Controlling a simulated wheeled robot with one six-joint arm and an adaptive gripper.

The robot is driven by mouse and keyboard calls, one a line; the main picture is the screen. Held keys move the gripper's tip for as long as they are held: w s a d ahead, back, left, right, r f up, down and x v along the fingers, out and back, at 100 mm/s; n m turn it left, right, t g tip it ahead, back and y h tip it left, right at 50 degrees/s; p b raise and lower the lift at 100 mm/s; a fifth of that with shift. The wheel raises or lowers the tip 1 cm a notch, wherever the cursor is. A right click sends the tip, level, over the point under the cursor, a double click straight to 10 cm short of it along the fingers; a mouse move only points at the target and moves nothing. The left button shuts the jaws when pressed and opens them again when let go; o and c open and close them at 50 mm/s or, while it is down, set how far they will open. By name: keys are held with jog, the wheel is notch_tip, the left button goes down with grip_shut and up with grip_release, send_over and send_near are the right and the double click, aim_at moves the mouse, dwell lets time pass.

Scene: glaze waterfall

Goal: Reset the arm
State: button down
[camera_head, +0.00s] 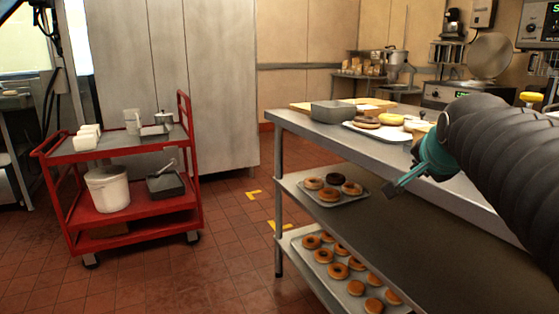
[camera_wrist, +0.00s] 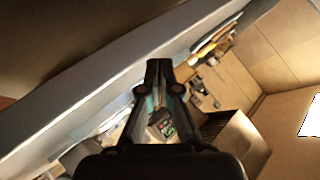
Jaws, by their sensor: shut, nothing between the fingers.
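My gripper (camera_head: 392,187) shows in the head view at the end of my dark, sleeved arm, beside the front edge of the steel table (camera_head: 440,185). Its fingers are together and point down to the left, with nothing between them. In the wrist view my gripper (camera_wrist: 160,66) shows its two dark fingers close together at the middle. The wrist picture is tilted, with the table edge (camera_wrist: 60,92) running diagonally behind the fingers. I cannot tell whether the gripper touches the table.
A tray of donuts (camera_head: 378,133) and a grey bin (camera_head: 333,112) stand on the table. Lower shelves hold donut trays (camera_head: 325,203) (camera_head: 313,246). A red cart (camera_head: 130,208) with tubs stands at left. The tiled floor (camera_head: 225,245) between is clear.

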jog(key=s+a+f+n+g+y, duration=0.1)
jog(key=s+a+f+n+g, duration=0.1)
jog(key=s+f, duration=0.4)
jog(key=s+a+f+n+g+y, duration=0.1)
jog(key=s+a+f+n, duration=0.4)
jog(key=f, duration=0.4)
jog(key=s+a+f+n+g+y, duration=0.1)
jog(key=s+a+f+n+g, duration=0.1)
jog(key=s+f+n, duration=0.3)
jog(key=s+a+f, duration=0.1)
jog(key=s+f, duration=0.2)
jog(key=shift+s+a+f+g, duration=0.2)
jog(key=shift+s+a+g, duration=0.1)
jog(key=shift+s, duration=0.05)
